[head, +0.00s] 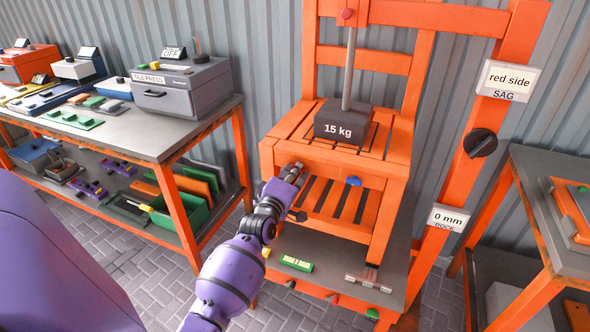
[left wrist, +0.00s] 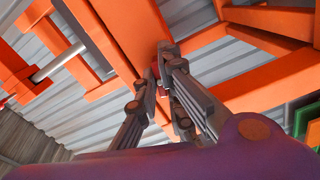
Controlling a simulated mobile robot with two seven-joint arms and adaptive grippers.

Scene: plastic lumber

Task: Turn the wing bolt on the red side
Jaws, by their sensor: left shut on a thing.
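My left gripper (head: 292,172) reaches the front rail of the orange stand (head: 325,170), at its left part. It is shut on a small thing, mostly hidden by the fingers. In the left wrist view, a bit of dark red shows between the fingertips (left wrist: 164,68), against the orange beam; I take it for the red wing bolt. A blue wing bolt (head: 354,181) sticks out of the same rail further right, clear of the gripper. My right gripper is not in view.
A 15 kg weight (head: 343,123) sits on the stand's slats under a rod. A "red side SAG" sign (head: 508,80), a black knob (head: 480,143) and a "0 mm" sign (head: 449,217) are on the right post. Grey workbench (head: 120,135) at left.

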